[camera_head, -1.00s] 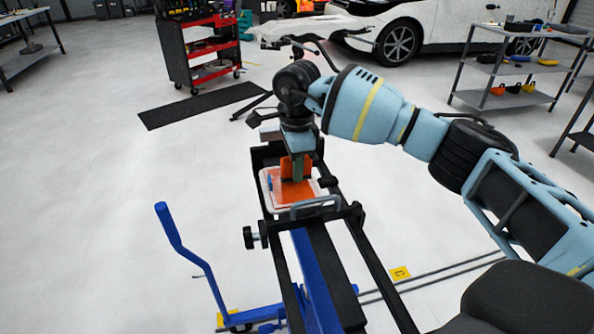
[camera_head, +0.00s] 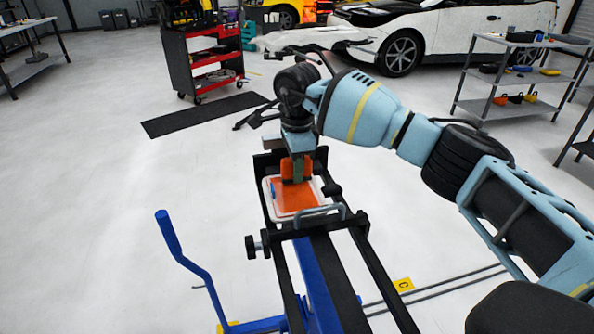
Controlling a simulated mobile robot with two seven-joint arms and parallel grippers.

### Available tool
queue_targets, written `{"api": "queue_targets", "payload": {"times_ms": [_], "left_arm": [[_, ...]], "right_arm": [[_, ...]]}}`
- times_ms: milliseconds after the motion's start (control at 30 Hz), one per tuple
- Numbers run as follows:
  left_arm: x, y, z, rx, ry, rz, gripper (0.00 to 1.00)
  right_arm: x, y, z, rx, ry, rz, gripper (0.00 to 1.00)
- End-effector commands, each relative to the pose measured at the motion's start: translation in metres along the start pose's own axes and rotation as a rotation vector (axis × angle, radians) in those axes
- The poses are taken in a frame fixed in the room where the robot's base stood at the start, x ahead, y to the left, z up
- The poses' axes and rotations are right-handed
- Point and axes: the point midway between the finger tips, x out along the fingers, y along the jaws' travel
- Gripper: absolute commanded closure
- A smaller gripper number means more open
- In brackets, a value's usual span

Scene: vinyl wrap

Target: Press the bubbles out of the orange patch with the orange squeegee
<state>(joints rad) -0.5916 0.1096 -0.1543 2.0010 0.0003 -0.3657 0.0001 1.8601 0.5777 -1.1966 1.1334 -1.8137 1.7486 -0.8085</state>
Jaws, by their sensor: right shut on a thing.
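The orange patch (camera_head: 295,202) lies on a white panel (camera_head: 270,211) held in a black frame on a blue stand. My right gripper (camera_head: 297,170) points down over the far part of the patch. It is shut on the orange squeegee (camera_head: 288,170), which is upright at the patch's far side. The squeegee hides that far part, and I cannot tell whether its edge touches the surface. No separate bubbles can be made out at this size. My left gripper is not in view.
The stand's black rails and a grey handle (camera_head: 318,211) lie nearer than the patch. A blue lever (camera_head: 172,236) rises at the left. A red tool cart (camera_head: 210,55), a black mat (camera_head: 205,114) and a grey shelf (camera_head: 515,75) stand farther off.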

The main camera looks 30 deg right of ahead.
Motion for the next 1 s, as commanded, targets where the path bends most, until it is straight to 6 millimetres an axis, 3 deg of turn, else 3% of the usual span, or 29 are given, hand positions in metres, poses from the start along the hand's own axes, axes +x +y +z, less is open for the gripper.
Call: {"api": "queue_targets", "payload": {"times_ms": [767, 1000], "left_arm": [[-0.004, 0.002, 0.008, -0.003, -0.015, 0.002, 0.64], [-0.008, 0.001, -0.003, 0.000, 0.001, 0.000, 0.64]], "right_arm": [[0.001, -0.007, 0.000, 0.000, 0.001, 0.001, 0.99], [-0.015, -0.007, 0.000, 0.000, 0.000, -0.002, 0.99]]}}
